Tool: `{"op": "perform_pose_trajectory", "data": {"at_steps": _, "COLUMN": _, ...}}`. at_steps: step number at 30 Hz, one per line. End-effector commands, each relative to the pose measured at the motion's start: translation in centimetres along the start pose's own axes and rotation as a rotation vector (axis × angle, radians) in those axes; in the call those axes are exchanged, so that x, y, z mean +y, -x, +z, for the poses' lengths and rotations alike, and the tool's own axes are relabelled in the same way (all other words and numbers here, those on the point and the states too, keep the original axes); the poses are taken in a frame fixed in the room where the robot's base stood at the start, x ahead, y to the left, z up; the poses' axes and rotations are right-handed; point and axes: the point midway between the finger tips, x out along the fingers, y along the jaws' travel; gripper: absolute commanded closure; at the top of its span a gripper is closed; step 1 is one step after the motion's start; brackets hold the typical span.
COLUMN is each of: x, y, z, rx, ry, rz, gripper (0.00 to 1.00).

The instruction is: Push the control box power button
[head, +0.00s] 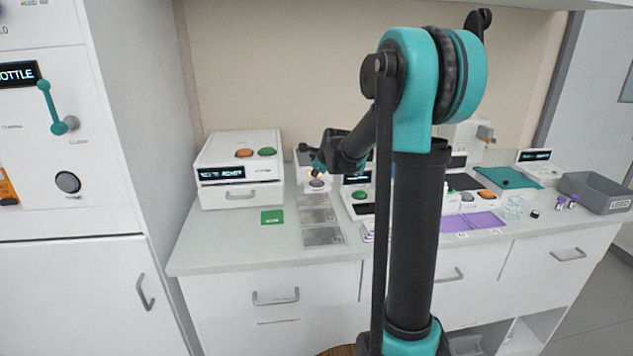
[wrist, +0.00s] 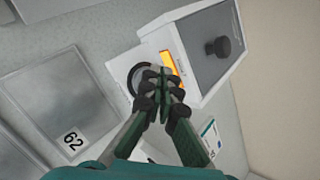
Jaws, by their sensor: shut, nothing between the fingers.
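A small white box with a dark sloped face (wrist: 205,50) is in the wrist view, with a black knob (wrist: 221,47) on the face. An orange strip (wrist: 172,70) runs along its lower edge. A round grey button with a dark ring (wrist: 134,80) sits on the white plate in front, partly hidden by my fingers. I cannot read which control is the power button. My gripper (wrist: 160,77) is shut and empty over the button's edge; contact is unclear. In the head view, my gripper (head: 316,171) is above the small box's grey button (head: 316,184).
A white machine with orange and green buttons (head: 240,170) stands left. Flat grey plates (head: 322,236) and a green card (head: 272,217) lie in front. Several devices, purple mats (head: 485,220) and a grey bin (head: 597,192) are right. My arm hides the counter's middle.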

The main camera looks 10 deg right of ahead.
Motion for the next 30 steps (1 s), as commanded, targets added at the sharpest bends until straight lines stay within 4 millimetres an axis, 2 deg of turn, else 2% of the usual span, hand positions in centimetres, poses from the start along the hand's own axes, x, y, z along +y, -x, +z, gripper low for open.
{"op": "perform_pose_trajectory", "data": {"at_steps": 18, "x": -2.7, "y": 3.7, "z": 2.7, "rx": 0.0, "ry": 0.0, "rz": 0.0, "gripper": 1.0}}
{"op": "perform_pose_trajectory", "data": {"at_steps": 30, "x": -2.8, "y": 3.8, "z": 2.8, "rx": 0.0, "ry": 0.0, "rz": 0.0, "gripper": 1.0}}
